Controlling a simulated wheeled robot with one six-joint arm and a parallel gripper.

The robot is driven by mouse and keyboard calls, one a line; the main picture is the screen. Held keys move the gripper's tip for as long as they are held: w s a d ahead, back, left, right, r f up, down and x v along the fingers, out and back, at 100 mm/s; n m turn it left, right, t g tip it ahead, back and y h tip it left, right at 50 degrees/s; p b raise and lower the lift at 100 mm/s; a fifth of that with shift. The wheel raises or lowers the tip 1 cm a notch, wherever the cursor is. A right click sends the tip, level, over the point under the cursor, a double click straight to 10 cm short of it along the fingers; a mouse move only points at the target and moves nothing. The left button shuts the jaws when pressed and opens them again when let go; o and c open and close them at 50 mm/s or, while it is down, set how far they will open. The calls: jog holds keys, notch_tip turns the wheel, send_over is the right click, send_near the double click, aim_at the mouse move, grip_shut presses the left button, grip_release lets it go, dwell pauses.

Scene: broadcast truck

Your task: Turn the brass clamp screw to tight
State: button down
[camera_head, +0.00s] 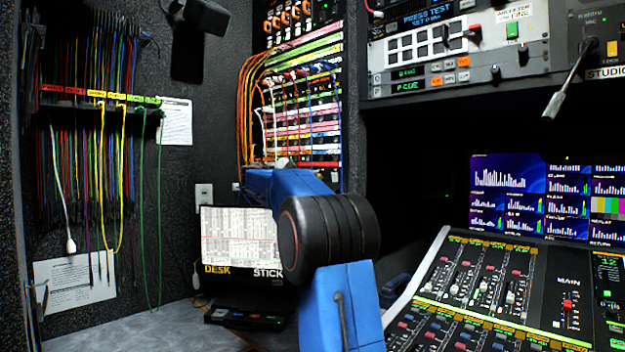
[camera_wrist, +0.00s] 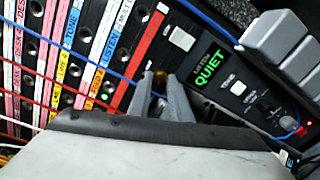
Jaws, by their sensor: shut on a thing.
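In the head view my blue and black arm reaches towards the patch rack and hides the gripper and the screw.
Blue and red cables (camera_wrist: 80,64) cross the labelled strips left of the fingers. A grey block (camera_wrist: 283,38) stands out at the upper right. In the head view, a laptop-like sheet display (camera_head: 238,236) and a mixing desk (camera_head: 500,290) flank my arm.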

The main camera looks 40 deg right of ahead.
jog(key=n, duration=0.4)
jog(key=shift+f+n, duration=0.1)
jog(key=shift+n, duration=0.3)
jog(key=shift+f+n, duration=0.1)
jog(key=shift+n, duration=5.8)
jog(key=c, duration=1.6)
grip_release()
jog(key=shift+a, duration=0.15)
